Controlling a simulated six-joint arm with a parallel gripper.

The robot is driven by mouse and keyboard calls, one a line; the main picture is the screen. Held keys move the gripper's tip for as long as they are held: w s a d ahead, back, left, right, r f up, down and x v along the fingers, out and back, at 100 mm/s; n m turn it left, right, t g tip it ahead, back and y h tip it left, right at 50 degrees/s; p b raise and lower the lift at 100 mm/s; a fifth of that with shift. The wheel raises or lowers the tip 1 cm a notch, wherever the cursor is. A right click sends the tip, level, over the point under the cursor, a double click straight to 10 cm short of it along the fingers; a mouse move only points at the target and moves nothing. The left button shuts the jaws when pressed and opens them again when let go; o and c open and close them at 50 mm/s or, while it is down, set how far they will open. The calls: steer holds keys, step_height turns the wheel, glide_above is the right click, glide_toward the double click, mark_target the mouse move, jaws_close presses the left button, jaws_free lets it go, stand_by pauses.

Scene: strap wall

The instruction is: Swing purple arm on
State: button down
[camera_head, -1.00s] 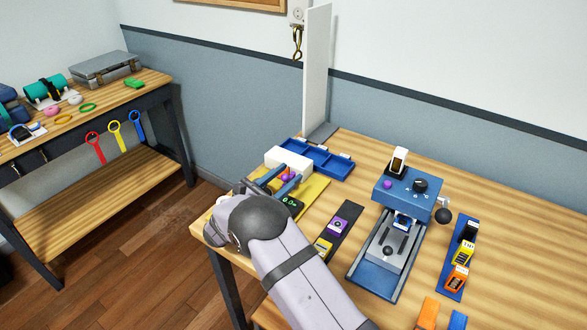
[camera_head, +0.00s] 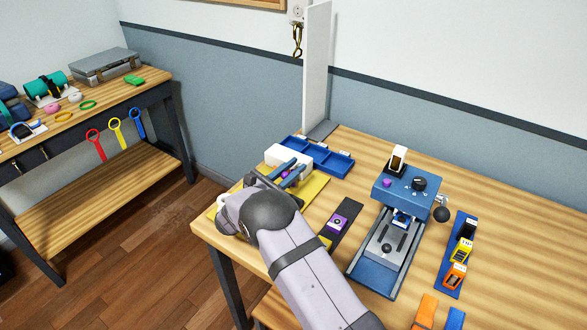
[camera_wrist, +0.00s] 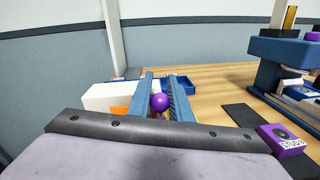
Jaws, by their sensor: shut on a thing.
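In the wrist view a round purple knob (camera_wrist: 159,102) sits between the two blue fingers of my gripper (camera_wrist: 161,98). My gripper is shut on it. In the head view my gripper (camera_head: 289,171) is in front of a white block (camera_head: 285,154), above a yellow mat (camera_head: 314,191). Only a small bit of purple (camera_head: 286,174) shows between the fingers there. The arm that bears the knob is mostly hidden by my gripper and wrist. Part of an orange piece (camera_wrist: 121,110) shows left of the fingers in the wrist view.
A blue compartment tray (camera_head: 332,163) lies behind the white block. A tall white panel (camera_head: 316,75) stands at the table's back edge. A purple box (camera_head: 337,222) sits on a dark strip to the right. A blue machine (camera_head: 403,190) stands farther right.

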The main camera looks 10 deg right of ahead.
steer(key=shift+w+a+f+m+g+h+b, duration=0.1)
steer(key=shift+f+m+g+h+b, duration=0.2)
steer(key=shift+b, duration=0.5)
steer(key=shift+r+g+b, duration=0.15)
steer(key=shift+g+b, duration=0.15)
steer(key=shift+r+m, duration=0.15)
steer(key=shift+m, duration=0.15)
steer(key=c, duration=1.6)
jaws_free()
steer(key=shift+b+v, duration=0.95)
steer(key=shift+v, duration=2.8)
